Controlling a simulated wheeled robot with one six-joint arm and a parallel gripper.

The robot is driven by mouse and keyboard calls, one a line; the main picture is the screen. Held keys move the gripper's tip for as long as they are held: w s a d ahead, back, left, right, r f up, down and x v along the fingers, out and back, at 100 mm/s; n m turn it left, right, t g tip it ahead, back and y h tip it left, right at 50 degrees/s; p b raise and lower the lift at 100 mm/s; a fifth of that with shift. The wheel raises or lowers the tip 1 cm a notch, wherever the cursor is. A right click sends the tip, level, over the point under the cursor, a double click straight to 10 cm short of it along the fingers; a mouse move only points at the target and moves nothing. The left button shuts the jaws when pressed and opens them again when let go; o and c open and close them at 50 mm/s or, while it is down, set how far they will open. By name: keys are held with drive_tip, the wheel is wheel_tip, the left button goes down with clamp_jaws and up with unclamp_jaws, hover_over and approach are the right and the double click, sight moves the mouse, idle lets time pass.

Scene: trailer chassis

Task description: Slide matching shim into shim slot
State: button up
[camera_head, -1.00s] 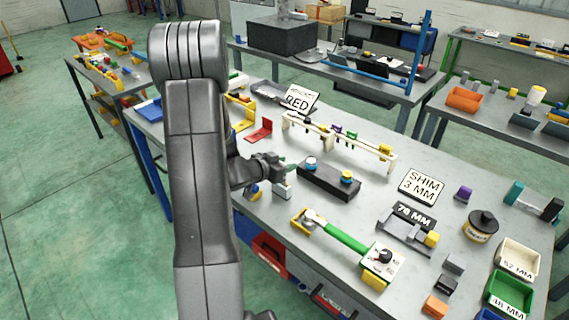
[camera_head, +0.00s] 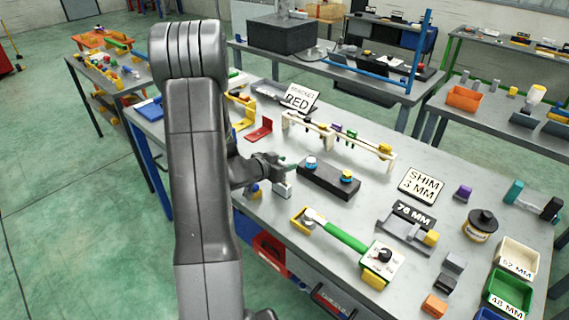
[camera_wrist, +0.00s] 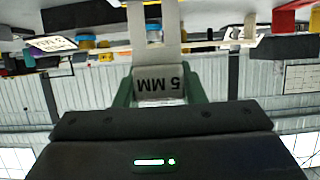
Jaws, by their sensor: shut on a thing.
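My gripper (camera_head: 284,170) is at the near left edge of the main bench, just left of the black block (camera_head: 328,181) with blue and yellow caps. In the wrist view, my gripper (camera_wrist: 160,88) has its green fingers shut on a pale grey shim (camera_wrist: 160,72) marked "5 MM", which reads upside down. Two pale prongs extend from the shim, with a blue cap showing between them. A white sign (camera_head: 421,187) on the bench reads "SHIM 3 MM". I cannot tell which part is the shim slot.
A green-handled tool (camera_head: 338,233) lies along the front of the bench. A pale rail (camera_head: 345,143) with coloured clips stands behind the black block. A "76 MM" fixture (camera_head: 406,235), a dark round pot (camera_head: 481,226) and labelled bins (camera_head: 510,292) stand to the right.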

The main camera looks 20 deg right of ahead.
drive_tip(key=shift+f+b, duration=1.7)
drive_tip(key=shift+f, duration=0.65)
drive_tip(key=o, duration=1.6)
drive_tip(key=shift+o, duration=0.2)
wheel_tip(320, 180, up, 7)
drive_tip(key=p, duration=0.6)
drive_tip(key=shift+p, duration=0.3)
drive_tip(key=shift+f, duration=0.1)
wheel_tip(320, 180, down, 7)
drive_tip(key=b, duration=0.6)
